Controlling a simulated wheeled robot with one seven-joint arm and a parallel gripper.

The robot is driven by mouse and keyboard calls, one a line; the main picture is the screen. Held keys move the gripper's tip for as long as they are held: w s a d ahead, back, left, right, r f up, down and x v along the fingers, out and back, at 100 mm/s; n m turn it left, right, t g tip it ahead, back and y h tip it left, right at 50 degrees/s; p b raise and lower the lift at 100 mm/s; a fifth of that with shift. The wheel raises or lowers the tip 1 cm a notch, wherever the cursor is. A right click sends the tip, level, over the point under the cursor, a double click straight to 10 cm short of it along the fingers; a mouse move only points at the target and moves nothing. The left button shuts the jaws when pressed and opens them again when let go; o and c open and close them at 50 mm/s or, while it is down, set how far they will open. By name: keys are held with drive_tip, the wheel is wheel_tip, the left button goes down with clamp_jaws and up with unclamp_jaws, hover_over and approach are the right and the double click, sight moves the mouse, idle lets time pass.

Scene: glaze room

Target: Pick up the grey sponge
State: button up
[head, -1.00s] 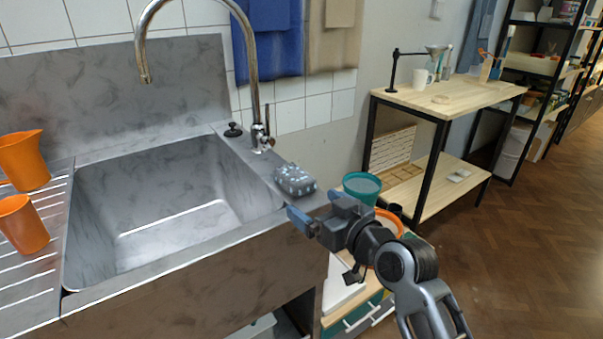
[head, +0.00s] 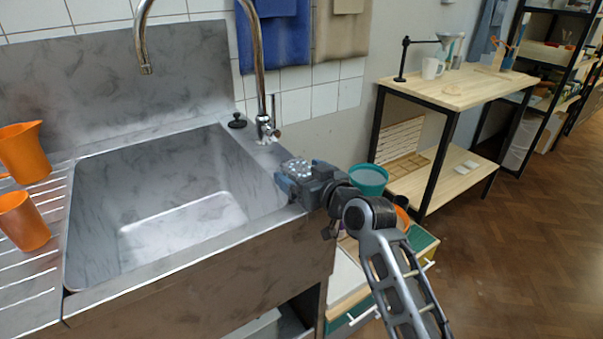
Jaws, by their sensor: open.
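The grey sponge (head: 296,166) is speckled with lighter spots and lies on the right rim of the metal sink (head: 262,158), just right of the tap's base. My gripper (head: 286,184) is at the sponge, reaching in from the right. It is open, with its blue-grey fingertips at the near side of the sponge. The gripper hides the lower part of the sponge, and I cannot tell whether the fingers touch it.
A curved metal tap (head: 262,80) and a black plug (head: 237,121) stand behind the sponge. A teal bowl (head: 368,180) is close right of my gripper. A wooden table (head: 460,88) stands farther right.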

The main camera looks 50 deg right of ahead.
drive_tip(key=shift+w, duration=0.1)
drive_tip(key=c, duration=1.1)
